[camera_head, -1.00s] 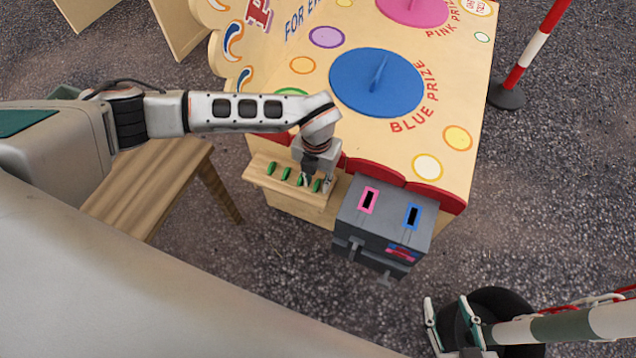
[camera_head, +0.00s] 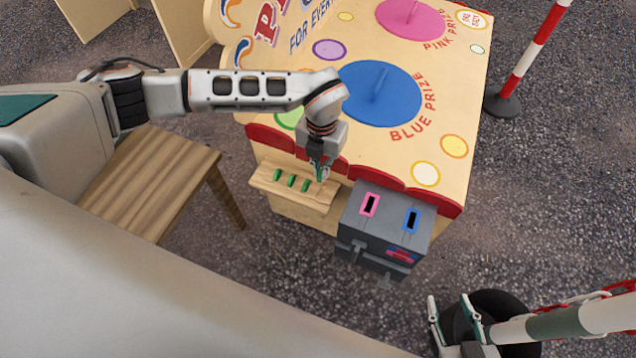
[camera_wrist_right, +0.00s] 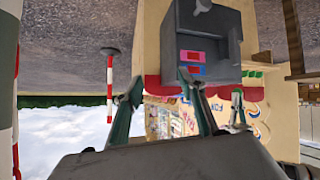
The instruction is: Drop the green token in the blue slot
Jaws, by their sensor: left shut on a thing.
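My left gripper (camera_head: 319,177) is shut on a green token (camera_head: 321,173), held a little above the right end of a small wooden ledge (camera_head: 268,187). The fingers partly hide this token. Three more green tokens stand in a row on the ledge, such as the middle one (camera_head: 291,180). The blue slot (camera_head: 412,220) is on the right of the grey box's top (camera_head: 388,216), right of the held token. A pink slot (camera_head: 370,204) is on its left. My right gripper (camera_head: 449,297) is open and empty at lower right; its spread fingers also show in the right wrist view (camera_wrist_right: 162,82).
The game counter (camera_head: 455,110) with blue (camera_head: 380,92) and pink (camera_head: 412,17) discs stands behind the box. A wooden table (camera_head: 160,185) is at left. A red-and-white barrier post (camera_head: 530,60) stands at right.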

